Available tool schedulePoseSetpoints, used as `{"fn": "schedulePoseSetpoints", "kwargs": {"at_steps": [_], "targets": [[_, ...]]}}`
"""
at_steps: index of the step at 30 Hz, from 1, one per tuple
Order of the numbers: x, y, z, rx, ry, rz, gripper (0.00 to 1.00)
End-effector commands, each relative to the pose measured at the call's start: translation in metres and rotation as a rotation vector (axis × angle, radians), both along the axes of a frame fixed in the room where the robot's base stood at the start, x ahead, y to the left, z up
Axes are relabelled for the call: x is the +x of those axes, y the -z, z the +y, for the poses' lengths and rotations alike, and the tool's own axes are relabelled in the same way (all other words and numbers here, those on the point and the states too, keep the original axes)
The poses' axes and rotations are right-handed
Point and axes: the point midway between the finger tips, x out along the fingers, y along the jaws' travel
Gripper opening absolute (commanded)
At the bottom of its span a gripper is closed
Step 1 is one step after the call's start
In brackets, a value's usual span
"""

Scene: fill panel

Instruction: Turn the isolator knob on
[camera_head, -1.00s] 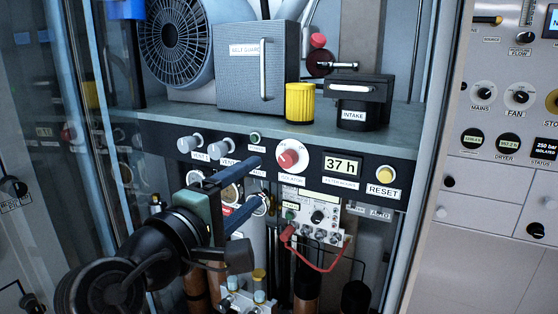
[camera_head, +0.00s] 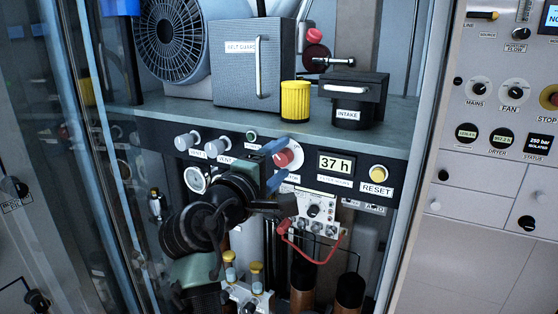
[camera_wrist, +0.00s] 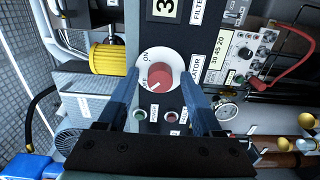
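The isolator knob is red on a round white plate (camera_head: 294,150) with ON and OFF marks, set in the dark panel strip. In the wrist view the red knob (camera_wrist: 160,75) lies between my two blue fingers, and its white pointer mark is toward the OFF side. My gripper (camera_wrist: 160,82) is open, with a fingertip on either side of the knob. I cannot tell whether the fingers touch it. In the head view my gripper (camera_head: 280,158) reaches the knob from the lower left and partly hides its plate and label.
A 37 h display (camera_head: 336,164) and a yellow RESET button (camera_head: 378,173) are right of the knob. Grey vent knobs (camera_head: 186,140) are to its left. A yellow ribbed cylinder (camera_head: 295,101) stands on the shelf above. A red cable (camera_head: 318,262) hangs below.

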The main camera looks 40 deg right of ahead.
Motion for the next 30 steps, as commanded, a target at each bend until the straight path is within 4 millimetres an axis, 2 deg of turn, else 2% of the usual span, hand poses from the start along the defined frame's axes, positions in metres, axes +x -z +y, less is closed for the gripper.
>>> {"fn": "schedulePoseSetpoints", "kwargs": {"at_steps": [1,9,11,22,30], "targets": [[-0.0001,0.0,0.0002,0.0,0.0,0.0,0.56],[-0.0002,0.0001,0.0004,0.0,0.0,0.001,0.07],[-0.0002,0.0001,0.0004,0.0,0.0,0.001,0.0],[-0.0001,0.0013,0.0005,0.013,0.0,-0.032,0.0],[0.0,0.0032,0.0005,0.074,0.001,-0.179,0.0]]}}
